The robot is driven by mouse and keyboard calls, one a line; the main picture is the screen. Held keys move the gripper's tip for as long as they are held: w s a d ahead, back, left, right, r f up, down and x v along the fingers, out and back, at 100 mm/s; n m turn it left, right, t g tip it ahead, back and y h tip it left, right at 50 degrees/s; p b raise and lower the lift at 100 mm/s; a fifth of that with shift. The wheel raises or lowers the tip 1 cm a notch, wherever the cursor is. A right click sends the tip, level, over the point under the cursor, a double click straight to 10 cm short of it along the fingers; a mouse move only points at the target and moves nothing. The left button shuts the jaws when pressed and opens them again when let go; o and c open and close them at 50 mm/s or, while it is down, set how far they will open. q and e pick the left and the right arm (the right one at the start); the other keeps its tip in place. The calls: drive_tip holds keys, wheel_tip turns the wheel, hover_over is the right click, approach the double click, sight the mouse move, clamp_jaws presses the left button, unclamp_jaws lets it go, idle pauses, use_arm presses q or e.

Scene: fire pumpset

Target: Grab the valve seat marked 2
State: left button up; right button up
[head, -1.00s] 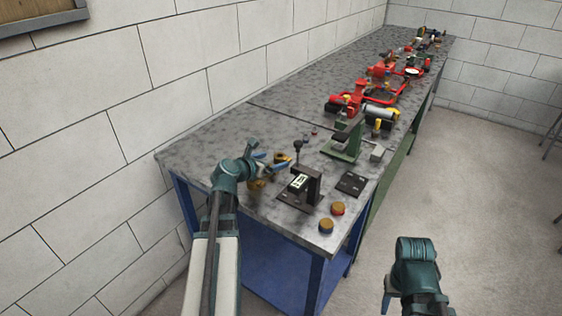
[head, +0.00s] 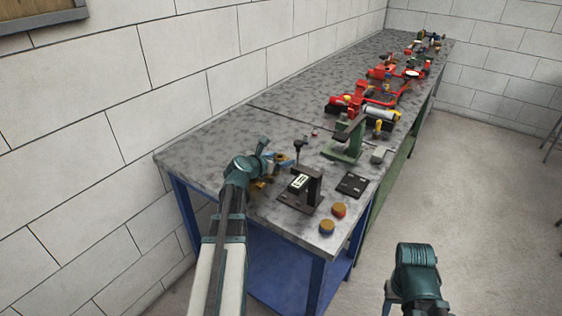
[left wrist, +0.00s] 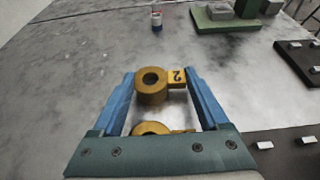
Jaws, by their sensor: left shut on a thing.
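The valve seat marked 2 (left wrist: 152,86) is a brass-coloured ring with a flat yellow tag bearing a 2, in the left wrist view. It lies between the two blue fingers of my left gripper (left wrist: 159,80), which is shut on it, with the ring by the left finger and the tag by the right one. A second brass ring (left wrist: 150,128) is nearer the palm and partly hidden by the gripper body. In the head view my left gripper (head: 280,161) is low over the near-left bench and mostly covers the seat. My right gripper (head: 391,293) hangs off the bench; its fingers are unclear.
A dark fixture (head: 311,188) with a black-knobbed rod stands just right of my left gripper. Beyond are a green stand (head: 345,142), a black plate (head: 352,184) and red pump parts (head: 370,95). Two round caps (head: 327,227) sit at the front corner. The bench's left back is clear.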

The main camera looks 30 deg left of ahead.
sight(280, 160)
use_arm(q)
drive_tip(key=c, duration=0.7)
drive_tip(key=shift+o, duration=0.2)
wheel_tip(280, 160, up, 10)
drive_tip(key=p, duration=1)
